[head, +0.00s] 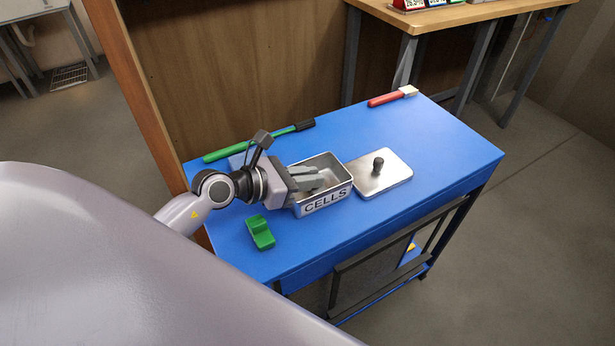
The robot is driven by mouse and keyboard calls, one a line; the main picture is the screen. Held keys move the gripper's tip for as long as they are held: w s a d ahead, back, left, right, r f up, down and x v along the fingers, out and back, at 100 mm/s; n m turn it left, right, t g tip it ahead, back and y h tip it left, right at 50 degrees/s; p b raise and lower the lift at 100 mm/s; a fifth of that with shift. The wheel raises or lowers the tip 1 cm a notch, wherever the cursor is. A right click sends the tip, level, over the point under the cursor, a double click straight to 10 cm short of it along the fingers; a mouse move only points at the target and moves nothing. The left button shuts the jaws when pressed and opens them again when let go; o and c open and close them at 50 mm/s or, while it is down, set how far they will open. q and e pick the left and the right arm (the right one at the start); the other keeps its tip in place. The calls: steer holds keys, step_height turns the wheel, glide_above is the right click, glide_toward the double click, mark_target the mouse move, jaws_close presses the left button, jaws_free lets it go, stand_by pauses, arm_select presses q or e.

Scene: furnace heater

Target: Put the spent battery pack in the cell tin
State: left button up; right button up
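The cell tin (327,201) is an open metal box marked CELLS, standing on the blue table. Its lid (383,174), flat with a dark knob, lies on the table to its right. My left gripper (313,181) is at the tin's left side, its grey fingers over the tin's opening. I cannot tell whether they are apart or hold anything. A small green stepped block (261,233) sits on the table left of the tin; I cannot tell whether it is the battery pack. The gripper hides part of the tin's inside. My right gripper is not in view.
The blue table (440,150) has free room at its right end. A green-handled tool (258,141) and a red-handled brush (393,97) lie along its back. A wooden panel stands behind. Another wooden-topped table (460,14) is farther back.

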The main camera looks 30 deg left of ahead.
arm_select(q)
steer(key=o, duration=0.3)
steer(key=shift+s+d+f, duration=0.1)
steer(key=shift+s+f, duration=0.15)
steer(key=shift+f, duration=0.65)
steer(key=shift+r, duration=0.25)
steer(key=shift+r+p, duration=0.5)
steer(key=v, duration=1.2)
steer(key=shift+w+r, duration=0.2)
steer(key=shift+r, duration=0.1)
